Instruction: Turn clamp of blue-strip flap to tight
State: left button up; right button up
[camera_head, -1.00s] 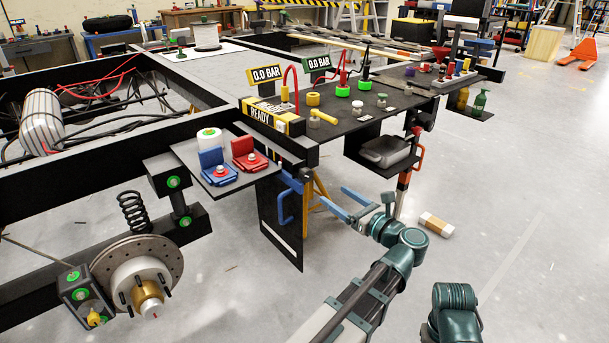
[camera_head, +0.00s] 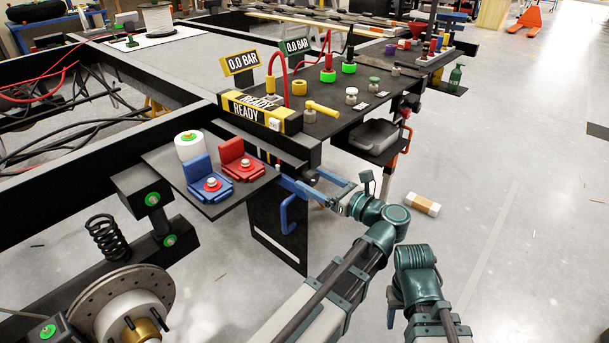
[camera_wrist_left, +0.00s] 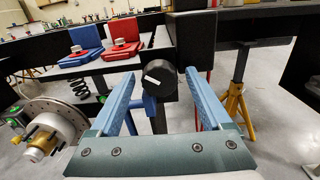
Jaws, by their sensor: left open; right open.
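A round black clamp knob (camera_wrist_left: 158,80) with a white mark stands between the two blue fingers of my left gripper (camera_wrist_left: 158,74) in the left wrist view. The fingers are open and apart from it on both sides. In the head view my left gripper (camera_head: 302,179) is under the shelf edge, beside a blue handle (camera_head: 290,213) on a hanging black panel (camera_head: 268,215). A blue strip on a flap cannot be made out for sure. My right gripper (camera_head: 394,303) shows only partly at the bottom, away from the panel, with a blue finger pointing down.
A small shelf (camera_head: 222,207) holds a blue bracket (camera_head: 206,184), a red bracket (camera_head: 240,163) and a white roll (camera_head: 189,146). A brake disc (camera_head: 118,300) is at the lower left. A red handle (camera_head: 405,145) hangs at the right. The floor at the right is mostly open.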

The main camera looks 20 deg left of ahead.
pick_arm(q)
jog(key=shift+a, duration=0.15)
grip_shut()
dwell(0.4)
jog(key=shift+m, duration=0.4)
jog(key=m, duration=0.5)
jog(key=shift+m, duration=0.4)
dwell(0.3)
grip_release()
